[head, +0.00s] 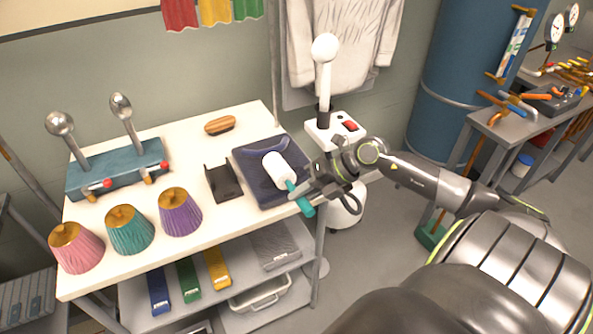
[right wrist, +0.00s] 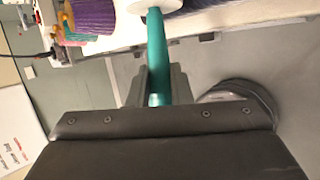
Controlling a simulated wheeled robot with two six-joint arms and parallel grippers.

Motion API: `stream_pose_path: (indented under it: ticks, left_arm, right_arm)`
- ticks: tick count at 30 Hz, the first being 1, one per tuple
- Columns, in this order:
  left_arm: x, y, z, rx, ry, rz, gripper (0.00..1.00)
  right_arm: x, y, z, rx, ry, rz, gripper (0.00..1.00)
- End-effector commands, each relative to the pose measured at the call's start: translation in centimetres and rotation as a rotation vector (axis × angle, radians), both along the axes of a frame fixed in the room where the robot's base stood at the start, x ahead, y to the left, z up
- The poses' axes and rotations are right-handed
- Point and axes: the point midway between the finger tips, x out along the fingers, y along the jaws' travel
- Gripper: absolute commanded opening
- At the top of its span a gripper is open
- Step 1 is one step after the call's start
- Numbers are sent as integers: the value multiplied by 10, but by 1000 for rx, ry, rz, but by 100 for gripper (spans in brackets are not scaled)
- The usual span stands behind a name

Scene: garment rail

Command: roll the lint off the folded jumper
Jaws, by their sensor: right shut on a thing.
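The folded jumper (head: 252,183) is dark navy and lies flat near the right end of the white table. My right gripper (head: 303,192) is shut on the teal handle of the lint roller (head: 279,167). The roller's white head is over the middle of the jumper; I cannot tell whether it touches. In the right wrist view, the teal handle (right wrist: 157,58) runs up between the fingers of my right gripper (right wrist: 158,88), with the white head at the top edge. Any lint is too small to make out. My left gripper is not in view.
A dark empty holder (head: 223,182) stands just left of the jumper, with a wooden brush (head: 220,124) behind it. Three pleated shades, pink, teal and purple (head: 180,211), line the front left. A white steamer-like device (head: 336,130) stands behind the gripper.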

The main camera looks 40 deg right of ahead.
Motion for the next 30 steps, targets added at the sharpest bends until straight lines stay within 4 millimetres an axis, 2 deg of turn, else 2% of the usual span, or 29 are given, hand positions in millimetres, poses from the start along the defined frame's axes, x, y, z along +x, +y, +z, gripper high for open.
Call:
stream_pose_path:
  ticks: [5, 15, 23, 30]
  left_arm:
    - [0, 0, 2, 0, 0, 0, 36]
    - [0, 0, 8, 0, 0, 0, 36]
    - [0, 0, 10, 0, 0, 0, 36]
    - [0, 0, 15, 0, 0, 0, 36]
  right_arm:
    - [-2, -5, 0, -1, 3, 0, 0]
    - [-8, -31, 0, -1, 3, -1, 0]
    - [-10, -38, -1, -1, 3, -1, 0]
    - [-14, -56, 0, 0, 3, 0, 0]
